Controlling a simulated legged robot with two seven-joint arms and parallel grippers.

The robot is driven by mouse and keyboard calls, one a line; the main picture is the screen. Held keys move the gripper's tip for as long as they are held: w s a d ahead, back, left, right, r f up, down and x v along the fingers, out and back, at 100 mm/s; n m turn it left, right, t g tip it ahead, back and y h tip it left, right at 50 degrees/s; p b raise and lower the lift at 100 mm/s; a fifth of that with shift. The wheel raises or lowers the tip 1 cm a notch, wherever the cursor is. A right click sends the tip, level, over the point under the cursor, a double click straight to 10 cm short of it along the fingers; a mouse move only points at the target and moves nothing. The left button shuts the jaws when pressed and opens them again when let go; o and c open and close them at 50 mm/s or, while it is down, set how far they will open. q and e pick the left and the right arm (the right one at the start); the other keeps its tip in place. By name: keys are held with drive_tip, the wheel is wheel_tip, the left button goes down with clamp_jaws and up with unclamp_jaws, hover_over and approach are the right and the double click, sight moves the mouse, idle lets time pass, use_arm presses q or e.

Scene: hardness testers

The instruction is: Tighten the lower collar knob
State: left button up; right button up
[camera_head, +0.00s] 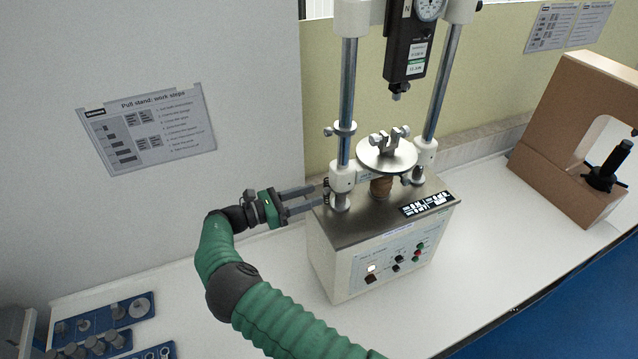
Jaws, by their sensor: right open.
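The pull stand (330,250) stands on the white bench with two steel columns. On its left column, a white lower collar (342,178) sits just above the base. A small dark knob (327,188) shows at this collar's left side, partly hidden by the fingers; I take it as the lower collar knob. My right gripper (319,197) is open, its two grey fingers pointing right at the knob's height. The fingertips lie at or around the knob; contact cannot be told. My left gripper is not in view.
A higher collar with a side knob (329,131) is on the same column. A round plate with a clamp (387,153) sits between the columns, below a hanging force gauge (408,50). A brown frame (562,140) stands right. Blue trays (105,325) lie front left.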

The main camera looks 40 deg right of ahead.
sight(324, 191)
drive_tip(key=shift+p+x, duration=0.4)
drive_tip(key=shift+x, duration=0.6)
drive_tip(key=shift+s+d, duration=0.15)
drive_tip(key=shift+d, duration=0.25)
drive_tip(key=shift+c, duration=0.3)
drive_tip(key=shift+d+f, duration=0.1)
drive_tip(key=shift+d, duration=0.05)
drive_tip(key=c, duration=0.4)
clamp_jaws()
